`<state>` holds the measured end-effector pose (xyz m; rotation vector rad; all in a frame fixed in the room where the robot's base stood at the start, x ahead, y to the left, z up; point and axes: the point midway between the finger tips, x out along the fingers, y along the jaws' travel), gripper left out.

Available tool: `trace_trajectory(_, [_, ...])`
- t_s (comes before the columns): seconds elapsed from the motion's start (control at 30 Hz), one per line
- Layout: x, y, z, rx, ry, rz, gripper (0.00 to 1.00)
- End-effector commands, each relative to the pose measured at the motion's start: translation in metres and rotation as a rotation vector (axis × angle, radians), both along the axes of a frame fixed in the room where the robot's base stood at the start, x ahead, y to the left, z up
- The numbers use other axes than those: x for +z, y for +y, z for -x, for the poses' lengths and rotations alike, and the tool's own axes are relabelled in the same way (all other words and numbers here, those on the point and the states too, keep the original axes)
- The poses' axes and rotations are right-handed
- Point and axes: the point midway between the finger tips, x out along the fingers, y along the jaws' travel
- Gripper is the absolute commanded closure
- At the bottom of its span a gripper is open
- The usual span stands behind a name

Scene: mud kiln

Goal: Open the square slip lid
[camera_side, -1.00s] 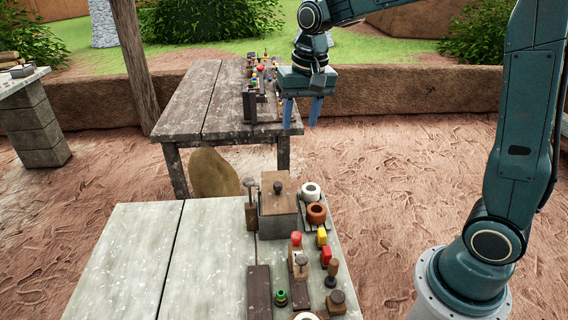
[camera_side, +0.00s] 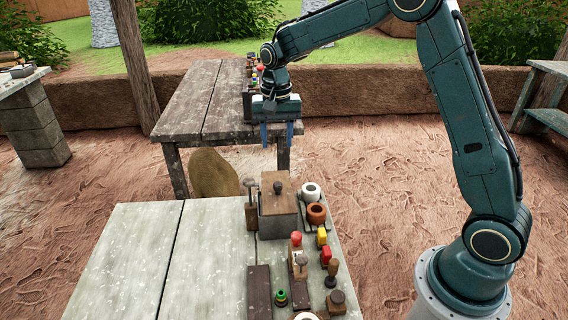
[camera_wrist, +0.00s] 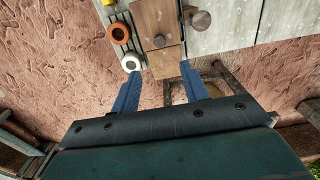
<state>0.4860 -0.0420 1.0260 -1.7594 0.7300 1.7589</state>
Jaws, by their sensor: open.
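The square slip lid (camera_side: 278,188) is a flat brown wooden plate with a small dark knob on top. It sits on a grey square box (camera_side: 276,226) near the far edge of the front table. In the wrist view the lid (camera_wrist: 155,22) and its round knob show ahead of my fingers. My gripper (camera_side: 278,145) is open and empty, pointing down, above and beyond the lid, apart from it. In the wrist view the two blue fingers of my gripper (camera_wrist: 158,78) are spread wide with nothing between them.
A white ring (camera_side: 310,190) and a brown ring (camera_side: 317,213) stand right of the box. A wooden-handled tool (camera_side: 250,204) stands close on its left. Several coloured pegs and small blocks lie nearer. The front table's left part (camera_side: 150,260) is clear.

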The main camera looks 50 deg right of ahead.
Motion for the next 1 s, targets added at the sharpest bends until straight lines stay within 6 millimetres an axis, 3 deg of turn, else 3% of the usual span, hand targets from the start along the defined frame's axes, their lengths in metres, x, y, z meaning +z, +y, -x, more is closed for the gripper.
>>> trace_trajectory(0.27, [-0.025, 0.0, 0.001, 0.001, 0.004, -0.001, 0.55])
trace_trajectory(0.8, [-0.106, 0.0, 0.001, 0.001, 0.004, 0.0, 0.55])
trace_trajectory(1.0, [-0.126, 0.0, 0.001, 0.001, 0.001, 0.0, 0.55])
